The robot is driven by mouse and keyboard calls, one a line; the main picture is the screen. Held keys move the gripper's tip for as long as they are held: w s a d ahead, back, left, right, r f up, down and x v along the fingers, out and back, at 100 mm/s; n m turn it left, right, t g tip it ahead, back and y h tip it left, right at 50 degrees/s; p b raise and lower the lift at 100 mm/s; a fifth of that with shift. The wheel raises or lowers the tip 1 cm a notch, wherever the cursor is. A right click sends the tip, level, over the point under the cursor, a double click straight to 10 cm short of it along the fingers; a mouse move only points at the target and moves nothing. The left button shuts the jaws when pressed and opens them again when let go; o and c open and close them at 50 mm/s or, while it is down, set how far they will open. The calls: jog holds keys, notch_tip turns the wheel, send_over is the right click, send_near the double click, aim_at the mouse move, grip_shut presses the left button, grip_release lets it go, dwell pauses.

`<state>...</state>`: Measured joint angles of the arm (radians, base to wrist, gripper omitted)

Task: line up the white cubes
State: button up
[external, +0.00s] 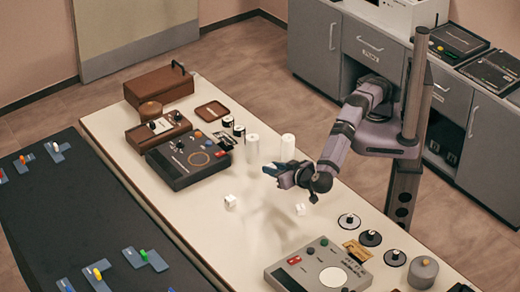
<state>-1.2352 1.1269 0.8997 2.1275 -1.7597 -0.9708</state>
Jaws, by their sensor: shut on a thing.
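One white cube (230,201) rests on the cream tabletop, left of and nearer the camera than my gripper. Another white cube (300,209) sits on the tabletop to the right, below my wrist in the picture. The two cubes are well apart. My gripper (271,170) reaches left from the arm and is held above the table between them in the picture. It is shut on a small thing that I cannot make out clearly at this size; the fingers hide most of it.
Two white cylinders (252,147) stand behind my gripper. A dark control box (188,158), brown wooden boxes (158,88) and a small brown tray (212,111) fill the far left. A grey console (320,272) and several round discs (348,221) occupy the near right. The middle front tabletop is clear.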

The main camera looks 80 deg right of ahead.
send_over(284, 200)
jog(key=f, duration=0.1)
jog(key=shift+f, duration=0.2)
jog(key=shift+f, duration=0.1)
jog(key=shift+d+f+b, duration=0.1)
jog(key=shift+f+b, duration=2.35)
jog(key=shift+f, duration=0.85)
jog(key=shift+f+b, duration=0.4)
jog(key=shift+f, duration=0.2)
jog(key=o, duration=1.1)
